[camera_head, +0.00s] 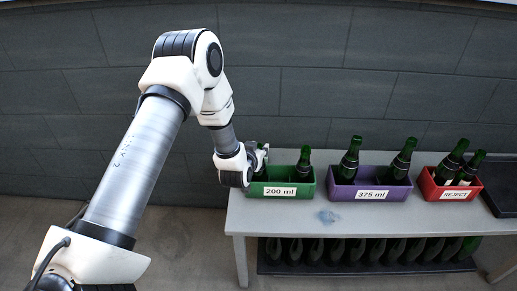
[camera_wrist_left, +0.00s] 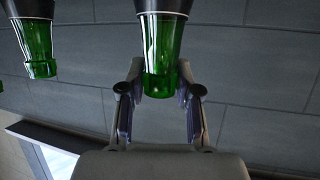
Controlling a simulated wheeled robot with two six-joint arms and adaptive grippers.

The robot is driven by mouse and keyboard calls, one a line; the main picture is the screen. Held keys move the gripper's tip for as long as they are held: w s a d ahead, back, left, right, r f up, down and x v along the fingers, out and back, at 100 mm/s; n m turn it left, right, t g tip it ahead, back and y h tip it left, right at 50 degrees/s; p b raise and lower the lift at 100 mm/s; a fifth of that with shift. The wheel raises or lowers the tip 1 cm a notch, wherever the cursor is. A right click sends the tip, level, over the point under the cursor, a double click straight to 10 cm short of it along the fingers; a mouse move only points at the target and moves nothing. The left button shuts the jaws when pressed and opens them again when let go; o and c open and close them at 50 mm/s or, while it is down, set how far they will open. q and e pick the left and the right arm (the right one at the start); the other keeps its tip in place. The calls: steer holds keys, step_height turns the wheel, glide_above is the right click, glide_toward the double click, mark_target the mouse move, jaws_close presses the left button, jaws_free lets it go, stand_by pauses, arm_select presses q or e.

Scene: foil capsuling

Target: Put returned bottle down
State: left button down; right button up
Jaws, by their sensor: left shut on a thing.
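My left gripper (camera_head: 259,158) is at the left end of the green 200 ml bin (camera_head: 301,190). In the left wrist view it (camera_wrist_left: 160,88) is shut on a green glass bottle (camera_wrist_left: 162,48) with a dark band and a pale ring. The fingers stand on both sides of the glass. In the head view the gripper mostly hides this bottle, and I cannot tell whether it rests on the bin floor. Another green bottle (camera_head: 304,160) stands in the right part of the same bin. A second bottle (camera_wrist_left: 36,45) shows at the left of the wrist view. My right gripper is not in view.
Right of the green bin, a purple 375 ml bin (camera_head: 340,193) and a red REJECT bin (camera_head: 434,190) each hold two bottles. A dark tray (camera_head: 501,203) lies at the table's right end.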

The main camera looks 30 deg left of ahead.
arm_select(q)
steer(key=shift+f, duration=0.1)
steer(key=c, duration=0.8)
jaws_free()
steer(key=shift+f, duration=0.1)
steer(key=shift+r, duration=0.3)
steer(key=v, duration=1.2)
steer(key=s+d+f+m+g+h, duration=0.1)
steer(key=s+d+f+g, duration=0.25)
steer(key=f, duration=0.25)
steer(key=s+d+f+m+g+h, duration=0.1)
steer(key=s+d+f+g+h, duration=0.1)
steer(key=s+f, duration=0.3)
steer(key=s+d+f+g, duration=0.2)
steer(key=s+f+g, duration=0.2)
steer(key=s, duration=0.5)
steer(key=s+d+f+m+g+h, duration=0.1)
steer(key=s+d+f+g, duration=0.2)
steer(key=s+f, duration=0.4)
steer(key=shift+s+d+f+g, duration=0.2)
steer(key=shift+s+g, duration=0.15)
steer(key=shift+s, duration=0.9)
